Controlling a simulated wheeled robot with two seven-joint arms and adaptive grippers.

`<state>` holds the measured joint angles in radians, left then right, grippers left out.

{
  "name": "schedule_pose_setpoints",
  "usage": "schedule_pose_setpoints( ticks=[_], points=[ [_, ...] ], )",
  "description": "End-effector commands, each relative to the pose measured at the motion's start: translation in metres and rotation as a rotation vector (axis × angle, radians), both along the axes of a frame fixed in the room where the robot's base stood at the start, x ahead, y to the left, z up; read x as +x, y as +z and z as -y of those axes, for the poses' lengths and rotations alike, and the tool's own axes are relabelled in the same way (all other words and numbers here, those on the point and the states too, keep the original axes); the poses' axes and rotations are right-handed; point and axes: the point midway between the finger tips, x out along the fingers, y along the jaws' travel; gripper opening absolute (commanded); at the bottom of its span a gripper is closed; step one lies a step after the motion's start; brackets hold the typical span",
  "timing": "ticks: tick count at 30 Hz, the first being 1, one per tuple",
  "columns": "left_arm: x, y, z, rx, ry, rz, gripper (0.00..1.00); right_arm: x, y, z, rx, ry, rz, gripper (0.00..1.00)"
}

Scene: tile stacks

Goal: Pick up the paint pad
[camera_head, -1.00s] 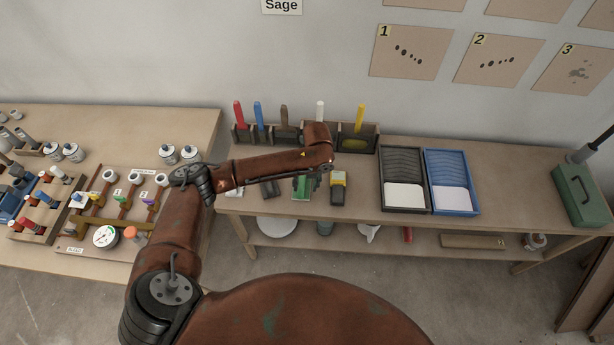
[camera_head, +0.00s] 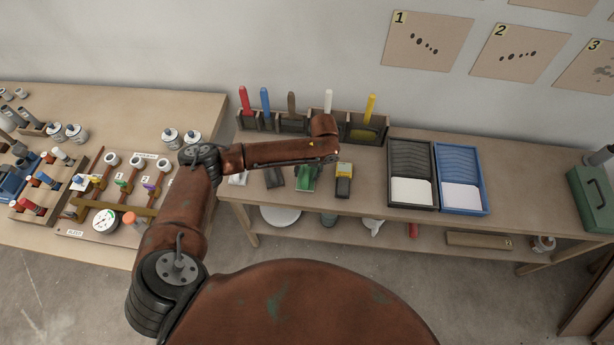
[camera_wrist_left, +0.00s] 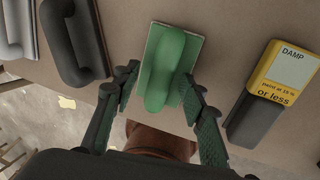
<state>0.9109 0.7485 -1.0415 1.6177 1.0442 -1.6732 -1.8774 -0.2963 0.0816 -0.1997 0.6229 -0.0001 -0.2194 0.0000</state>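The paint pad, a green pad with a rounded green handle (camera_wrist_left: 165,75), lies on the bench top in the left wrist view. In the head view the paint pad (camera_head: 308,180) shows just below my left forearm, which partly hides it. My left gripper (camera_wrist_left: 160,78) is open, with one green-padded finger on each side of the handle. I cannot tell whether the fingers touch it. In the head view the gripper is mostly hidden by my arm. My right gripper is not in view.
A grey handled tool (camera_wrist_left: 75,45) lies left of the pad, a pale one (camera_wrist_left: 15,30) beyond it. A yellow and black damp meter (camera_wrist_left: 275,90) lies to the right. Behind stands a dark rack (camera_head: 372,128) of coloured handles. Black (camera_head: 412,165) and blue (camera_head: 459,170) trays stand farther right.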

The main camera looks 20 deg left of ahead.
Motion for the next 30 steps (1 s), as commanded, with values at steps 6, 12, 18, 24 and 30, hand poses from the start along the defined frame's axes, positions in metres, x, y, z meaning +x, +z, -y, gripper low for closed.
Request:
schedule_pose_setpoints(
  ticks=[6, 12, 18, 24, 30],
  points=[
    [0.0, 0.001, 0.0, -0.001, 0.0, 0.001, 0.34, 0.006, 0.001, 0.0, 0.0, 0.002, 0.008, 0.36],
    [0.0, 0.001, 0.0, -0.001, 0.0, 0.001, 0.2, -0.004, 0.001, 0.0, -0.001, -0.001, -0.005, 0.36],
    [0.0, 0.001, 0.0, -0.001, 0.0, 0.001, 0.07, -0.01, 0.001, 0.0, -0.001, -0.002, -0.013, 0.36],
    [0.0, 0.002, 0.0, -0.001, 0.0, 0.001, 0.0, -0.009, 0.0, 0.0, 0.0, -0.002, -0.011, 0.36],
    [0.001, 0.002, 0.0, -0.001, 0.0, 0.001, 0.0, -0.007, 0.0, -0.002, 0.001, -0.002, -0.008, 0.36]
  ],
)
